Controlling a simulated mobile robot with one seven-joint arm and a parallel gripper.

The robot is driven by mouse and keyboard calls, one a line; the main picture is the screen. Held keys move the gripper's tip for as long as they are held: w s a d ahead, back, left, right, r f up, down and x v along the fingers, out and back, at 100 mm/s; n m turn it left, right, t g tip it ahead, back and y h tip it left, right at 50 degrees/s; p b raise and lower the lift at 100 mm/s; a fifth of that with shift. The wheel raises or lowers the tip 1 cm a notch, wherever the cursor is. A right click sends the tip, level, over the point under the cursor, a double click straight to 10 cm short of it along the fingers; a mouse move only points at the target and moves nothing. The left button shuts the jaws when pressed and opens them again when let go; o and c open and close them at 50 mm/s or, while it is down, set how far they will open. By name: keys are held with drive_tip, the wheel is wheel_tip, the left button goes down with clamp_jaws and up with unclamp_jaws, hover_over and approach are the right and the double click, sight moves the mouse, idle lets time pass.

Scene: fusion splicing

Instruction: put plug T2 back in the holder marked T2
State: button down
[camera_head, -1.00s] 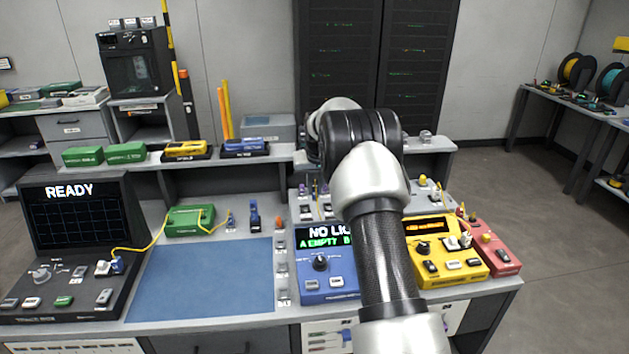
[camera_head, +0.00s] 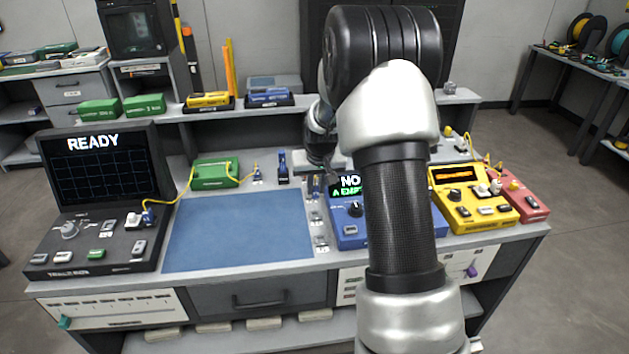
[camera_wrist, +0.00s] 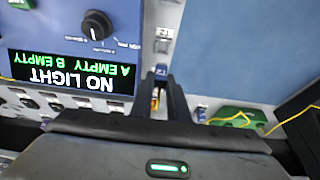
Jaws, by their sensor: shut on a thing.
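My gripper (camera_wrist: 160,84) points down at the row of small holders between the blue mat and the blue device. It is shut on a small plug (camera_wrist: 156,98), taken to be plug T2, which shows only as a yellow and red sliver between the dark fingers. A small blue part (camera_wrist: 161,71) shows at the fingertips; I cannot tell if it belongs to the plug or a holder. In the head view my gripper (camera_head: 314,187) is at the far end of the holder row (camera_head: 320,240).
The blue device (camera_head: 350,229) reads NO LIGHT, A EMPTY, B EMPTY in the wrist view. A blue upright piece (camera_head: 283,167) and a green box (camera_head: 213,174) with a yellow cable stand left of my gripper. The blue mat (camera_head: 240,230) is clear.

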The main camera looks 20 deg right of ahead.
drive_tip(key=shift+f+b, duration=1.7)
drive_tip(key=shift+f, duration=1.4)
drive_tip(key=shift+f+b, duration=0.5)
drive_tip(key=shift+b, duration=0.1)
drive_tip(key=c, duration=1.6)
unclamp_jaws()
drive_tip(key=p+v, duration=0.2)
drive_tip(key=v, duration=1.5)
drive_tip(key=shift+d+r, duration=0.1)
drive_tip(key=shift+r, duration=0.1)
